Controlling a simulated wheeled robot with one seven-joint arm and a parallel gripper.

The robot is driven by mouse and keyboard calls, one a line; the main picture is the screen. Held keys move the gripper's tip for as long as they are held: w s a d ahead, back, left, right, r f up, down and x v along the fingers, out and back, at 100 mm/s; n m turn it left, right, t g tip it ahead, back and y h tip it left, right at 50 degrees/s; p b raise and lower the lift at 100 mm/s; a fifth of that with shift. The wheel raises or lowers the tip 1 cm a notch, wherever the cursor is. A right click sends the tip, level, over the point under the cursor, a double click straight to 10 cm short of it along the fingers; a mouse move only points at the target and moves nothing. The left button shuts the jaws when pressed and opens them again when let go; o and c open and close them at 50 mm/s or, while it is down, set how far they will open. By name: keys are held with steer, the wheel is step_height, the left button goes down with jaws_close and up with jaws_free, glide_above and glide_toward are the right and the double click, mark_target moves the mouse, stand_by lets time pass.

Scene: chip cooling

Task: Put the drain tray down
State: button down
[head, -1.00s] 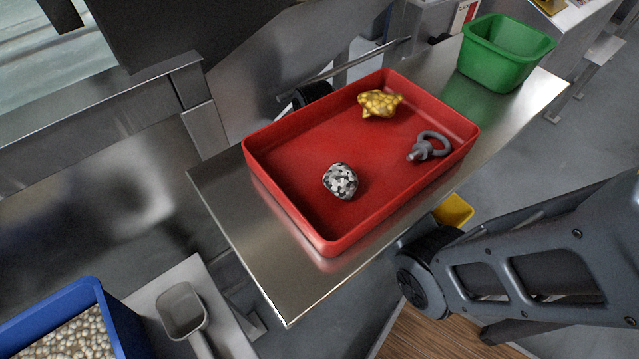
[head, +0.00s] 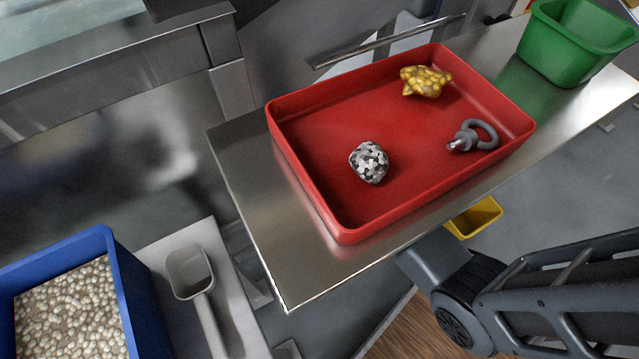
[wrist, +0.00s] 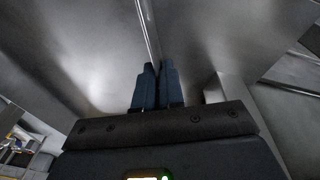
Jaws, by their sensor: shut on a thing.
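A red rectangular tray (head: 345,234), which I take as the drain tray, lies on a steel worktop (head: 300,270) in the head view. In it are a speckled grey-white lump (head: 369,162), a gold lump (head: 425,82) and a grey eye bolt (head: 474,136). My gripper is hidden in the head view. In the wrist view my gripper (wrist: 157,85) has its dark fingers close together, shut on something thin. A narrow bright strip rises from between the fingertips. I cannot tell whether it belongs to the tray.
A green bin (head: 575,50) stands at the worktop's far right. A blue box (head: 135,290) of pale pebbles and a grey scoop (head: 190,272) are at lower left. A yellow container (head: 474,217) is below the worktop's edge. A metal rod (head: 390,40) runs behind the tray.

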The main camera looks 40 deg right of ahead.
steer(key=shift+a+f+b, duration=0.1)
steer(key=shift+f+b, duration=0.4)
steer(key=shift+f, duration=1.55)
steer(key=shift+f, duration=0.15)
steer(key=c, duration=1.2)
jaws_free()
steer(key=shift+c, duration=0.2)
step_height(320, 180, up, 12)
steer(key=s+p, duration=0.1)
steer(key=p, duration=0.1)
steer(key=shift+s+a+p, duration=0.35)
steer(key=shift+a+p, duration=0.05)
